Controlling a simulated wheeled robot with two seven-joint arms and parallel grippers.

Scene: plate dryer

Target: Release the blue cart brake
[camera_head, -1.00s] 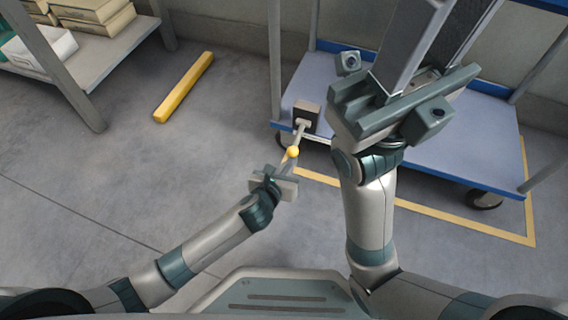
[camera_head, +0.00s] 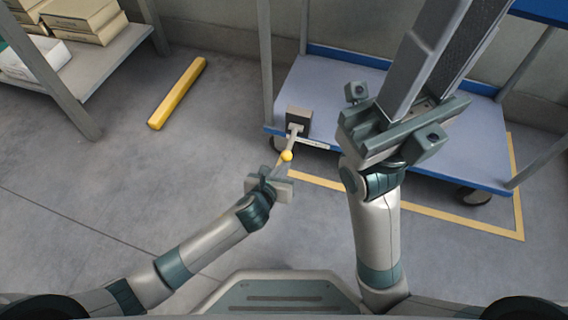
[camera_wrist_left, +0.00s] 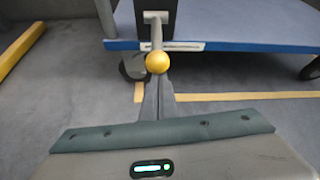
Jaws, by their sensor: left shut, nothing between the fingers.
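The blue cart (camera_head: 330,85) stands at the upper right, its deck partly hidden behind my right arm. The cart brake has a dark box (camera_head: 298,118) at the deck's front left corner and a grey lever (camera_head: 293,138) ending in a yellow knob (camera_head: 287,155). The knob also shows in the left wrist view (camera_wrist_left: 157,62), straight beyond the fingers. My left gripper (camera_head: 282,162) is shut and empty, its fingertips (camera_wrist_left: 157,84) right at the knob; I cannot tell whether they touch. My right gripper (camera_head: 452,30) is raised over the cart, its fingers apart.
A yellow tape outline (camera_head: 440,212) lies on the floor around the cart. A yellow bar (camera_head: 178,93) lies on the floor at left. A shelf (camera_head: 105,75) with boxes (camera_head: 85,15) stands at upper left.

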